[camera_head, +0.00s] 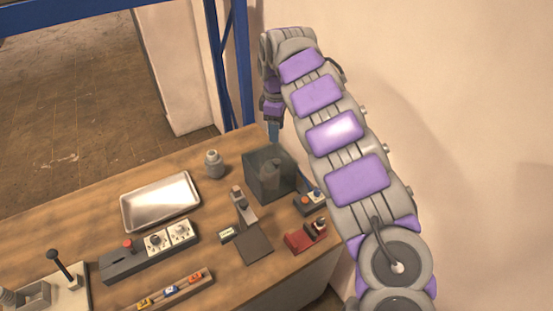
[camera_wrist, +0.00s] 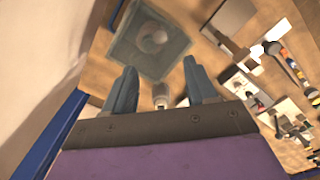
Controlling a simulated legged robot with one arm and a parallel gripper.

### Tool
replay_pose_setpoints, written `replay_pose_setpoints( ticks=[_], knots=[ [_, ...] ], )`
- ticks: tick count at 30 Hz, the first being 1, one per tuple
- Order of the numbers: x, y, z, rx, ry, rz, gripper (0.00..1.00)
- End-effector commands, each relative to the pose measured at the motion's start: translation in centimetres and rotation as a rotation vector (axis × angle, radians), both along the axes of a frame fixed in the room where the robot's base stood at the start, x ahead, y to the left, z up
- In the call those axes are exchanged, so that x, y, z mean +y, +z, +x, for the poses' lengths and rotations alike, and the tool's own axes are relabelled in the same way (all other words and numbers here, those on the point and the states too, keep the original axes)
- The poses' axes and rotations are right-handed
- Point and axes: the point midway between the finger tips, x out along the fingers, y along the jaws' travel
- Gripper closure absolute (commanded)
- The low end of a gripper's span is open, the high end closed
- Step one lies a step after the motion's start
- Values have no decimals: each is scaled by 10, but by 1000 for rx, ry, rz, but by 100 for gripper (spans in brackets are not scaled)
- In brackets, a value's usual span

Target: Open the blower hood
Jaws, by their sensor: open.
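A dark see-through box (camera_head: 257,180), which appears to be the blower hood, stands on the wooden table near its far right edge. A rounded grey object shows faintly inside it. My gripper (camera_head: 273,134) points down just above the box's far side, apart from it. In the wrist view, my gripper (camera_wrist: 159,70) has its two blue-grey fingers spread with nothing held. The box (camera_wrist: 125,42) shows beyond the fingertips there, toward the top. I cannot make out a handle or hinge on it.
A grey jar (camera_head: 213,165) stands left of the box. A metal tray (camera_head: 160,203) and a control panel (camera_head: 150,249) lie farther left. A small switch box (camera_head: 309,203) and a red device (camera_head: 304,237) sit near the right edge. A blue post (camera_head: 243,65) and a wall are close behind.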

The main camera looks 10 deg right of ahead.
Motion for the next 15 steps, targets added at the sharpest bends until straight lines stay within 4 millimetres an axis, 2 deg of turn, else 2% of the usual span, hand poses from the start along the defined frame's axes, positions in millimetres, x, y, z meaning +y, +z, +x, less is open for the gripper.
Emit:
replay_pose_setpoints(
  ticks=[6, 15],
  knots=[
    [-2, -46, -1, 2, -4, -1, 43],
    [-1, -102, -1, 4, -3, 0, 43]
  ],
)
